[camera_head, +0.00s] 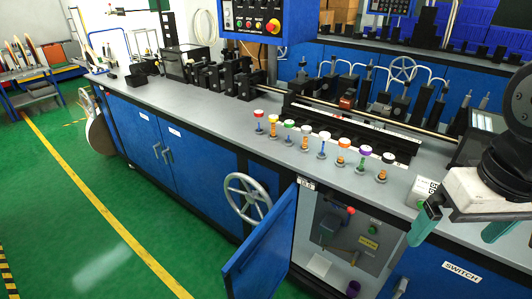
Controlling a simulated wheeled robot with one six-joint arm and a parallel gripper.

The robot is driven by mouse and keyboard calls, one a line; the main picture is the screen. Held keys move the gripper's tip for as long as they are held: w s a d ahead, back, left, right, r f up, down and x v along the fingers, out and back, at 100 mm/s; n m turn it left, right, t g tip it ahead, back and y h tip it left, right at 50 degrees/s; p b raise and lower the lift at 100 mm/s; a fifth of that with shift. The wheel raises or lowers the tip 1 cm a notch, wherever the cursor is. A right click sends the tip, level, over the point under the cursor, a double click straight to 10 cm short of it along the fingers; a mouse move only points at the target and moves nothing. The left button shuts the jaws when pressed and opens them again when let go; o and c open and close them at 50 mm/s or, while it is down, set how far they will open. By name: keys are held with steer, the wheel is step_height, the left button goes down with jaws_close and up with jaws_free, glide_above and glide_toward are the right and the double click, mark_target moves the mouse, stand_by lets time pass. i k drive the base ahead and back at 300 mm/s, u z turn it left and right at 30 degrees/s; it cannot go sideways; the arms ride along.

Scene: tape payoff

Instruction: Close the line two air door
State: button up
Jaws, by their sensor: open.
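A blue cabinet door (262,246) stands open in the front of the long machine bench, swung out toward me at the left side of its opening. Behind it is a grey compartment (345,238) with a dark box, a red knob, and a yellow label. A small white label (307,184) sits above the opening, too small to read surely. I cannot tell whether this is the line two air door. My gripper (462,224) is at the right edge with its green-tipped fingers apart, empty, right of the opening and away from the door.
A grey handwheel (248,197) sticks out from the bench front just left of the door. Several colour-capped spools (322,145) stand along the grey benchtop (225,115). A SWITCH label (461,271) marks the blue front at right.

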mark_target(257, 270)
steer(key=u, duration=2.05)
steer(key=i, duration=3.2)
steer(key=z, duration=1.65)
steer(key=i, duration=0.5)
steer(key=z, duration=3.1)
